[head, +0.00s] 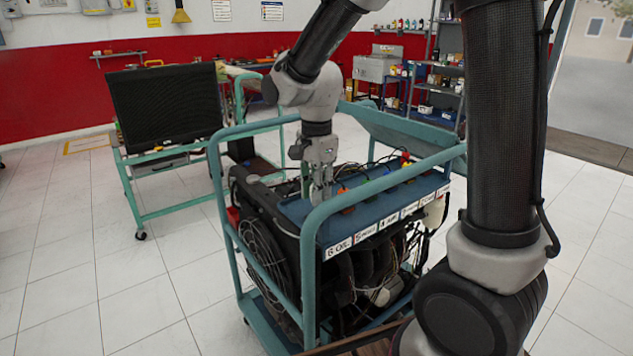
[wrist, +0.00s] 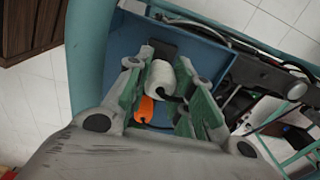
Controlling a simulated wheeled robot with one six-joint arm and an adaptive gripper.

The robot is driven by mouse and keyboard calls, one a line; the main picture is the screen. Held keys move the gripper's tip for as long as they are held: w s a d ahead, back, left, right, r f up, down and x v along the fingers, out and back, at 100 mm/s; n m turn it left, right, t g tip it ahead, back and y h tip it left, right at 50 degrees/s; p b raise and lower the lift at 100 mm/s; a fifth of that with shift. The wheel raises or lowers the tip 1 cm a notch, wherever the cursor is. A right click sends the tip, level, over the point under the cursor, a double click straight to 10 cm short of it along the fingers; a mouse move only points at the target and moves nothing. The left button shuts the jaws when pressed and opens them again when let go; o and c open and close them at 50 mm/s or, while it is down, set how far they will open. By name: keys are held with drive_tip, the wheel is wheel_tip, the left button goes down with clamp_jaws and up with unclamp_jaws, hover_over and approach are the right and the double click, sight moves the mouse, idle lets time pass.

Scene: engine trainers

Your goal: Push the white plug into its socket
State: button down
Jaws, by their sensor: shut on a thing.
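The white plug (wrist: 160,76) is between the green-padded fingers of my gripper (wrist: 166,78) in the wrist view, and the gripper is shut on it. A dark cable comes off the plug. Just beyond the plug is a dark socket piece (wrist: 163,47) on the blue panel; I cannot tell whether the plug touches it or enters it. In the head view my gripper (head: 319,180) points down over the left part of the blue top panel (head: 293,210) of the engine trainer. The plug cannot be made out there.
An orange connector (wrist: 146,108) lies close beside the white plug. Other coloured connectors and loose cables run along the panel. A teal tube frame (head: 310,255) surrounds the trainer. A second cart with a dark screen (head: 165,103) stands behind left. The tiled floor at left is clear.

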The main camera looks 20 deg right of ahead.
drive_tip(key=shift+f, duration=1.6)
drive_tip(key=shift+f, duration=0.55)
idle(0.7)
drive_tip(key=c, duration=1.1)
unclamp_jaws()
drive_tip(key=shift+c, duration=0.2)
wheel_tip(320, 180, up, 12)
drive_tip(key=shift+f, duration=0.1)
